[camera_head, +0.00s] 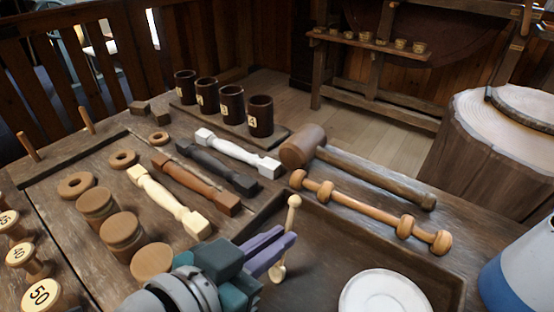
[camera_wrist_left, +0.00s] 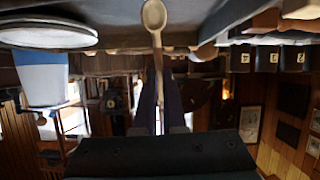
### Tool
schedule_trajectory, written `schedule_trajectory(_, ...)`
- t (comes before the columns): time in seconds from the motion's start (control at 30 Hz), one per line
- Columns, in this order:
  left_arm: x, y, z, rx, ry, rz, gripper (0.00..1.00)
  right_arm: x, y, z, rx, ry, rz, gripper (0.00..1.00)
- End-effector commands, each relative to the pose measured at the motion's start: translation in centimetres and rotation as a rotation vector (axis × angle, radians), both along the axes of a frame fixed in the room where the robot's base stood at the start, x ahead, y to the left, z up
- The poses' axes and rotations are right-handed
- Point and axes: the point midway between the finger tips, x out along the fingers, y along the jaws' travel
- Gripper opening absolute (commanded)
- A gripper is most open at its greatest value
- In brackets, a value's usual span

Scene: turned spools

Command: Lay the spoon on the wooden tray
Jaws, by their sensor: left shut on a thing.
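My left gripper (camera_head: 284,238) has purple fingers and is shut on a pale wooden spoon (camera_head: 293,213). The spoon is close to upright, with its knobbed handle end above the fingers and its bowl below them. It also shows in the left wrist view (camera_wrist_left: 155,16), bowl toward the picture's top. The spoon is over the left part of the dark wooden tray (camera_head: 330,243); I cannot tell whether its bowl touches the tray floor. My right gripper is in neither view.
A white round plate (camera_head: 385,293) lies in the tray's front part. A turned wooden rod (camera_head: 370,210) and a mallet (camera_head: 303,146) lie behind the tray. Turned spindles (camera_head: 168,200) lie left. A blue and white vessel (camera_head: 522,268) stands right. The tray's middle is clear.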

Motion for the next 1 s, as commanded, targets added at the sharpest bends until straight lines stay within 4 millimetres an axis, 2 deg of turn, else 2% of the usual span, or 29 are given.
schedule_trajectory(0.07,0.0,0.0,-0.4,0.0,0.001,0.0,0.0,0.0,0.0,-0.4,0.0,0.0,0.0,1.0)
schedule_trajectory(0.1,0.0,0.0,-0.3,0.0,0.0,0.0,0.11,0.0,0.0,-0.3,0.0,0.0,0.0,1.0)
schedule_trajectory(0.33,0.0,0.0,-0.3,0.0,0.0,0.0,0.37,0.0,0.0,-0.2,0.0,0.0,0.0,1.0)
schedule_trajectory(0.57,0.0,0.0,-0.2,0.0,0.0,0.0,0.38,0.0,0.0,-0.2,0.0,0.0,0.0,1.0)
schedule_trajectory(0.67,0.0,0.0,0.4,0.0,-0.001,0.0,0.38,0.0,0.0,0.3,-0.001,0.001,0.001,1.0)
schedule_trajectory(0.77,-1.1,0.8,0.8,0.0,0.003,0.002,0.38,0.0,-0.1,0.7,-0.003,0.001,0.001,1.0)
schedule_trajectory(1.0,-5.2,3.9,2.9,0.001,0.005,0.001,0.38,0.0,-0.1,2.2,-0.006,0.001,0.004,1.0)
